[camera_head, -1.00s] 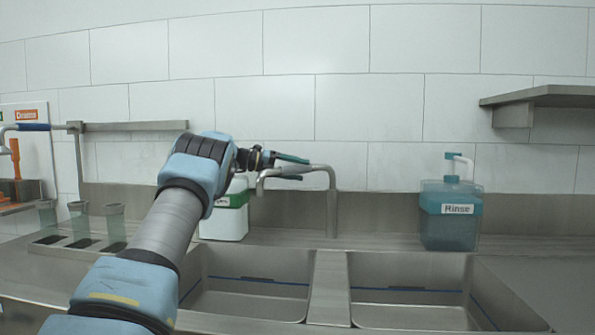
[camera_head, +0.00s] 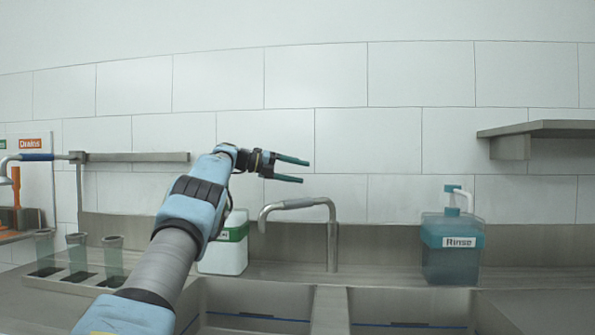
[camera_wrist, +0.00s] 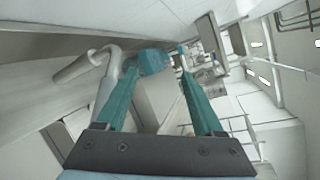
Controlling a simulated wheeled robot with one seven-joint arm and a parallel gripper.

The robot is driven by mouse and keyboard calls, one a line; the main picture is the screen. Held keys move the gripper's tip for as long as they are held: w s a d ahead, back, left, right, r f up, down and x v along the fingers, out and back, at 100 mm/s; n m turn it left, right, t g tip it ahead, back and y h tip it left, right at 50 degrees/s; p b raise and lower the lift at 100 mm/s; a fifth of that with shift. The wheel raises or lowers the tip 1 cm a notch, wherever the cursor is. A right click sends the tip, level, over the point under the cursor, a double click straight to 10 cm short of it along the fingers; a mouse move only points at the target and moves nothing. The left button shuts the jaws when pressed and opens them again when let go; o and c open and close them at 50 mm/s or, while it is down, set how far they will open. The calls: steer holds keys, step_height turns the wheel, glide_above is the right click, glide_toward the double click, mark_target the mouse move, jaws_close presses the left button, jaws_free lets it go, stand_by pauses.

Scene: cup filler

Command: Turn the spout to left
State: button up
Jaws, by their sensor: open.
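The metal spout (camera_head: 295,203) rises from a post at the back of the sinks and bends to the left, its end over the left basin. In the wrist view the spout (camera_wrist: 100,65) stands to the left of the fingers. My gripper (camera_head: 304,171) is just above the spout in the head view, its dark teal fingers pointing right. It is open with nothing between the fingers, and looks apart from the spout. The gripper also shows in the wrist view (camera_wrist: 158,58).
A white and green bottle (camera_head: 225,256) stands behind my arm, left of the spout. Several cups stand at the left.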

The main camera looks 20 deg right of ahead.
mark_target(304, 202)
steer(key=shift+f, duration=0.1)
